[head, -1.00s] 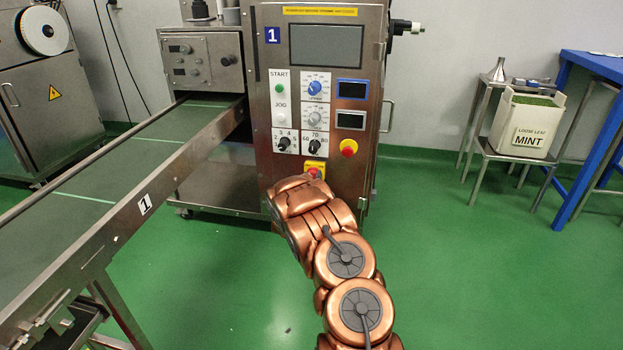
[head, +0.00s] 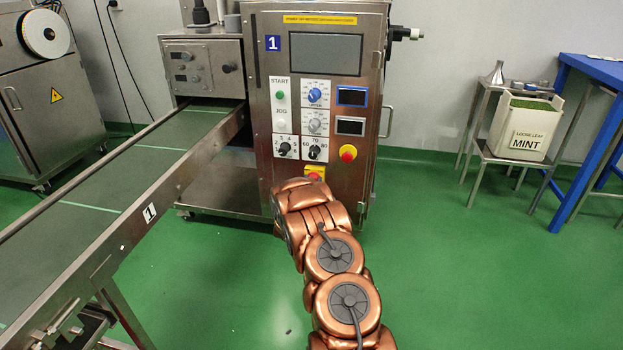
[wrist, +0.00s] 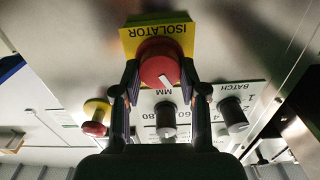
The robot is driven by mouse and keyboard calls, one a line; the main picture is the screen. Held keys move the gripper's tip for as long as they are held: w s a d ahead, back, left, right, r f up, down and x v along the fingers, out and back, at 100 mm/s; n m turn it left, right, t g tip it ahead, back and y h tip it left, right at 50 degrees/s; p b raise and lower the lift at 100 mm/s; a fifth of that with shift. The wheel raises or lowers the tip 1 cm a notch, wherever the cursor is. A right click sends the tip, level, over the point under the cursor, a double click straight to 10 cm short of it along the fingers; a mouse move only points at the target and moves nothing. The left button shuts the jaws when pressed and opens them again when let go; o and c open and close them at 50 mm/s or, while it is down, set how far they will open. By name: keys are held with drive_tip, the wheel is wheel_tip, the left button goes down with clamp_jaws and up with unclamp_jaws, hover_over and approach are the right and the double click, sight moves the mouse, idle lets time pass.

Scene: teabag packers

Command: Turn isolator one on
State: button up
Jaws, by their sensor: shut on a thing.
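The isolator is a red round knob (wrist: 159,66) on a yellow plate lettered ISOLATOR (wrist: 180,26); the wrist view shows it upside down. A short white mark sits slantwise on the knob face. My gripper (wrist: 160,80) has one dark finger on each side of the knob and is shut on it. In the head view the yellow plate (head: 315,171) shows low on machine 1's steel cabinet (head: 345,190). My copper-coloured arm hides most of the knob and the fingertips there.
A red stop button on yellow (head: 348,153) sits up and right of the isolator; it also shows in the wrist view (wrist: 96,118). Black dials (head: 284,149) are above. A conveyor (head: 90,195) runs at left.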

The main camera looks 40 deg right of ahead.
drive_tip(key=shift+s+d+f+m+b, duration=0.1)
drive_tip(key=shift+m+b, duration=0.1)
drive_tip(key=shift+m, duration=2.2)
drive_tip(key=shift+s+d+f+m+b, duration=0.15)
drive_tip(key=shift+m+b, duration=0.1)
drive_tip(key=shift+m, duration=2.15)
drive_tip(key=shift+s+d+r+m+b, duration=0.1)
drive_tip(key=shift+m+b, duration=0.1)
drive_tip(key=shift+m, duration=2.2)
drive_tip(key=o, duration=1.1)
drive_tip(key=shift+o, duration=0.2)
drive_tip(key=shift+w+a, duration=0.1)
drive_tip(key=shift+a, duration=0.05)
drive_tip(key=shift+a, duration=0.15)
drive_tip(key=v, duration=1.2)
